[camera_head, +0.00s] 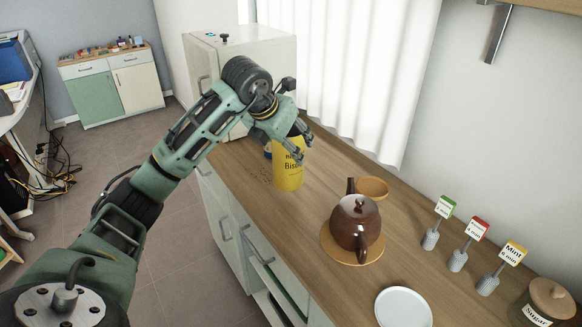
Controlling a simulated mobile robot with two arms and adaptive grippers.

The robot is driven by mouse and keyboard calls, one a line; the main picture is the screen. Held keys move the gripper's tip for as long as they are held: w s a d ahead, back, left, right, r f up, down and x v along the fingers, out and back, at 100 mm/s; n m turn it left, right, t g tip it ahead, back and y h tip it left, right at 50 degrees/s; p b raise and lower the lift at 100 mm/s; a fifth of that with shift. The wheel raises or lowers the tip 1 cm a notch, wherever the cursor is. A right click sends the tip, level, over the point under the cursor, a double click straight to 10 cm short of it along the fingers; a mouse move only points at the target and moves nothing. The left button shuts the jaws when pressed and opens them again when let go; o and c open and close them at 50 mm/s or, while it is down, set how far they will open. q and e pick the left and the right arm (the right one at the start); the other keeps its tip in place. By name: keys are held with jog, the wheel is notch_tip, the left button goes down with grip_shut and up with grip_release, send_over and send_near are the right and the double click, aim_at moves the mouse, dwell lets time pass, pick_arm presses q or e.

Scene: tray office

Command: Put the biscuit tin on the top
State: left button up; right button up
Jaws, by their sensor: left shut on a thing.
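The biscuit tin (288,178) is a yellow cylinder with dark lettering, upright at the far part of the wooden counter top (243,172). My left gripper (299,146) is shut on the tin near its upper end, and its fingers hide part of the rim. I cannot tell whether the tin's base touches the counter. My right gripper is out of view.
A brown teapot (355,226) stands on a round wooden mat, with a wooden bowl (373,187) behind it. A white plate (403,308), tea signs (478,228) and a sugar jar (548,301) are nearer. A white cabinet (262,60) stands at the far end.

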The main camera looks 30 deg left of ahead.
pick_arm(q)
notch_tip(320, 180, down, 4)
jog(key=shift+d+f, duration=0.1)
jog(key=shift+f, duration=0.05)
jog(key=shift+f+p, duration=0.3)
jog(key=shift+f, duration=0.3)
jog(key=shift+w, duration=0.1)
jog(key=o, duration=1.6)
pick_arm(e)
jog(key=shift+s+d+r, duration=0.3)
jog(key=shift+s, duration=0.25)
